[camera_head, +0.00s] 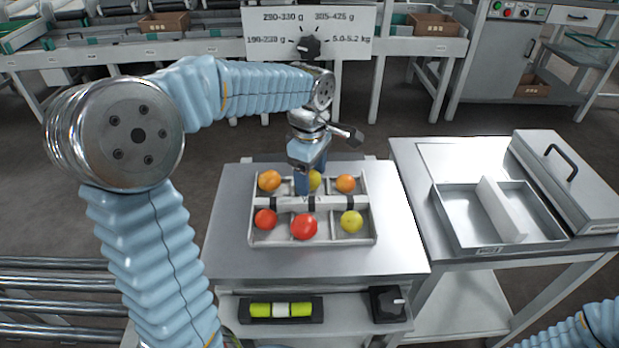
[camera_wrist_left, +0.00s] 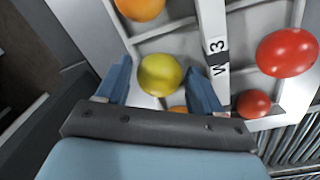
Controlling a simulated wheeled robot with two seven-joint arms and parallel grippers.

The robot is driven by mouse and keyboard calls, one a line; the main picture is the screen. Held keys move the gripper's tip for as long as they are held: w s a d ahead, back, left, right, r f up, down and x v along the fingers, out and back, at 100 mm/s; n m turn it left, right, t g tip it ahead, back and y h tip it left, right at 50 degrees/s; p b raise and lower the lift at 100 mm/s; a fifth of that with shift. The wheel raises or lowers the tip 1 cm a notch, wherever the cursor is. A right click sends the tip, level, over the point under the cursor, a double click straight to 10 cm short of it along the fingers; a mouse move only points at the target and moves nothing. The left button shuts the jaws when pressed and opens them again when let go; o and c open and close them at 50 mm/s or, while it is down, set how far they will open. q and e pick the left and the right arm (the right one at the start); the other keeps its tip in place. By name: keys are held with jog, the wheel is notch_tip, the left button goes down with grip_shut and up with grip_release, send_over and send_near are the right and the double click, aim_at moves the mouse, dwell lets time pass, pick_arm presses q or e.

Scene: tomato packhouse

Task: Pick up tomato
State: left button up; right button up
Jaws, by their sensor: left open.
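A divided tray (camera_head: 375,238) on the metal table holds several tomatoes in compartments. A yellow tomato (camera_head: 315,181) sits in the back middle compartment, partly hidden by my left gripper (camera_head: 304,188). In the left wrist view that yellow tomato (camera_wrist_left: 159,74) lies between the open blue fingers of my left gripper (camera_wrist_left: 160,70); whether they touch it I cannot tell. Orange tomatoes lie at back left (camera_head: 269,181) and back right (camera_head: 346,184). In front are a small red tomato (camera_head: 265,220), a larger red tomato (camera_head: 304,226) and a yellow-green tomato (camera_head: 351,221). My right gripper is out of view.
A white labelled bar (camera_head: 275,205) crosses the tray's middle, beside the gripper. A sign with a dial (camera_head: 310,30) stands behind. A side table at right carries a divided metal box (camera_head: 450,220) and lid (camera_head: 565,185). The table in front of the tray is clear.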

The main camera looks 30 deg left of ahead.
pick_arm(q)
jog(key=shift+f, duration=0.15)
jog(key=shift+c, duration=0.2)
jog(key=c, duration=0.5)
